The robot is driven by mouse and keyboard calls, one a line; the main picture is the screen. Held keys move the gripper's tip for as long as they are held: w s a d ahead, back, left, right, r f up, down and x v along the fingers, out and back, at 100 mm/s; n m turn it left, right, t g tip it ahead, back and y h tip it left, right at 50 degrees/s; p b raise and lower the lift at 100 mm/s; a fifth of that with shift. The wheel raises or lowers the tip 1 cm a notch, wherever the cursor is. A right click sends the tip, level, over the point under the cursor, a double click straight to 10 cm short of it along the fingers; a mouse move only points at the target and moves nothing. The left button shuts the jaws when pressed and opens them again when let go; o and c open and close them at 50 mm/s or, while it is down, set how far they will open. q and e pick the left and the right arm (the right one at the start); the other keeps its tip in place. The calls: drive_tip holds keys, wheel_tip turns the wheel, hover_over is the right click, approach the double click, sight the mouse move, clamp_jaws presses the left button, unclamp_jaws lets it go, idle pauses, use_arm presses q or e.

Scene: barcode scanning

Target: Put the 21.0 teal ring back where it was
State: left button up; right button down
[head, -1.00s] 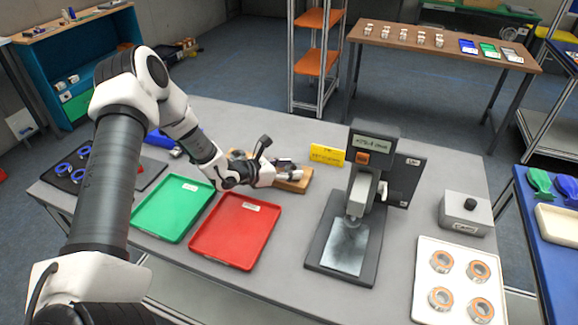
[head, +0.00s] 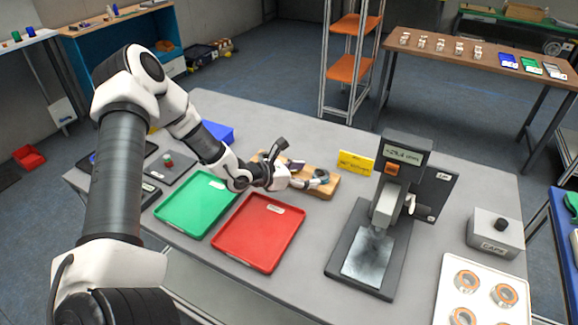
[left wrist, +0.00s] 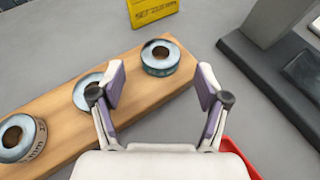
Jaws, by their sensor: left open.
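A wooden board (head: 326,190) lies on the grey table behind the red tray. A teal ring (left wrist: 160,58) sits at the board's right end, and it also shows in the head view (head: 321,176). My left gripper (left wrist: 161,86) is open, its fingers apart on the near side of that ring and not closed on it. I cannot read which ring is 21.0. My right gripper is out of view.
A yellow sign (head: 356,163) stands just behind the board. The grey measuring device (head: 388,200) with a display stands to the right. Green (head: 195,203) and red (head: 258,232) trays lie in front. A white tray with orange-rimmed rings (head: 450,302) is at front right.

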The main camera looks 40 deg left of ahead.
use_arm(q)
drive_tip(key=p+v, duration=0.4)
drive_tip(key=v, duration=0.4)
drive_tip(key=shift+r, duration=0.1)
